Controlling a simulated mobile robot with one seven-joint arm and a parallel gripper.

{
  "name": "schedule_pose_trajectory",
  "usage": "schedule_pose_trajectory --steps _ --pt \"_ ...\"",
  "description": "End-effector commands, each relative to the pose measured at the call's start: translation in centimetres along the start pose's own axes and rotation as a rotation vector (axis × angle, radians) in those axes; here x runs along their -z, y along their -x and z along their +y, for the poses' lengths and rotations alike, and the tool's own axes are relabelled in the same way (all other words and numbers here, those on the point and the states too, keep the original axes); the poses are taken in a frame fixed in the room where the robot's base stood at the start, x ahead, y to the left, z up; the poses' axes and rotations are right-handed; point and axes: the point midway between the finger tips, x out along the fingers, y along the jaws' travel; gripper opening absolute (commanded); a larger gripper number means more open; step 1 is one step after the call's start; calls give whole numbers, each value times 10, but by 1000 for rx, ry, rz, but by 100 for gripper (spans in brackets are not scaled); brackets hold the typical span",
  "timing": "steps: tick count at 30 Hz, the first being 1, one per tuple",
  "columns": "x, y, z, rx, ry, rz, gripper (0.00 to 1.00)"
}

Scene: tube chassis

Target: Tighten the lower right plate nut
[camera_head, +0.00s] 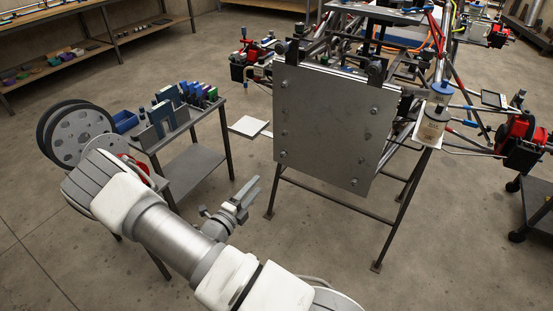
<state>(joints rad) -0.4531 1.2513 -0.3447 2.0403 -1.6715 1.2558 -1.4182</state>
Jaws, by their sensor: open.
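A square grey metal plate (322,125) stands upright on the near end of the tube chassis (415,55). Small round nuts sit along its left and right edges. The lower right plate nut (354,182) is near the plate's bottom right corner. How tight it is cannot be told. My gripper (249,190) is in front of the plate, below and left of it, and apart from it. Its jaws are open with nothing seen between them, and they point up and to the right.
A small side table (196,160) at left holds a blue bin (125,121) and coloured boxes. Large grey reels (78,135) stand beside it. A dark stand (390,225) carries the chassis. Jars (432,125) sit right of the plate. The floor in front is clear.

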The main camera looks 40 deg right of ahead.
Motion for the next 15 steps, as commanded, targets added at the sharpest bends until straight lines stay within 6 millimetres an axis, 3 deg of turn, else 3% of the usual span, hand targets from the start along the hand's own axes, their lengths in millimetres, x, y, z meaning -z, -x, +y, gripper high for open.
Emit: schedule_pose_trajectory --steps 15 --pt "2 -112 1 0 -6 6 52"
